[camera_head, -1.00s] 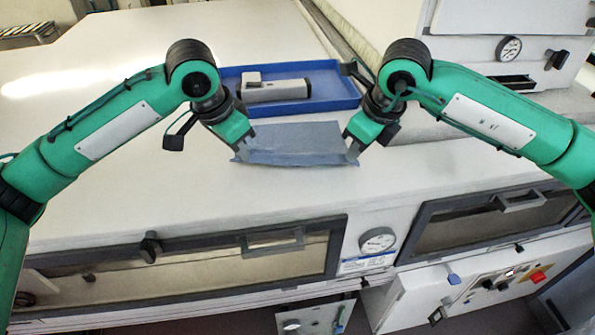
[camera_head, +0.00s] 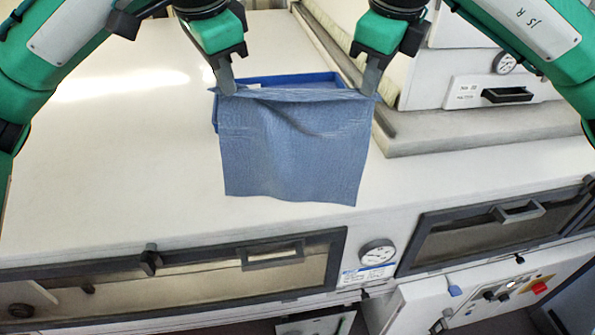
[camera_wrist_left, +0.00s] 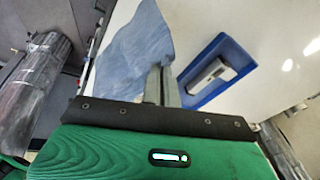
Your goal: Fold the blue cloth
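The blue cloth (camera_head: 292,150) hangs spread out between my two grippers in the head view, its upper edge slightly sagging and wrinkled. My left gripper (camera_head: 227,86) is shut on its upper left corner. My right gripper (camera_head: 371,84) is shut on its upper right corner. I cannot tell whether the lower edge touches the white surface. In the left wrist view the cloth (camera_wrist_left: 138,55) hangs beside the left gripper's fingers (camera_wrist_left: 160,82), which are close together.
A blue tray (camera_head: 305,77) lies behind the cloth, mostly hidden. In the left wrist view the tray (camera_wrist_left: 236,53) holds a grey and white device (camera_wrist_left: 208,76). The white surface (camera_head: 110,150) is clear at the left. A stepped white machine (camera_head: 470,125) stands at the right.

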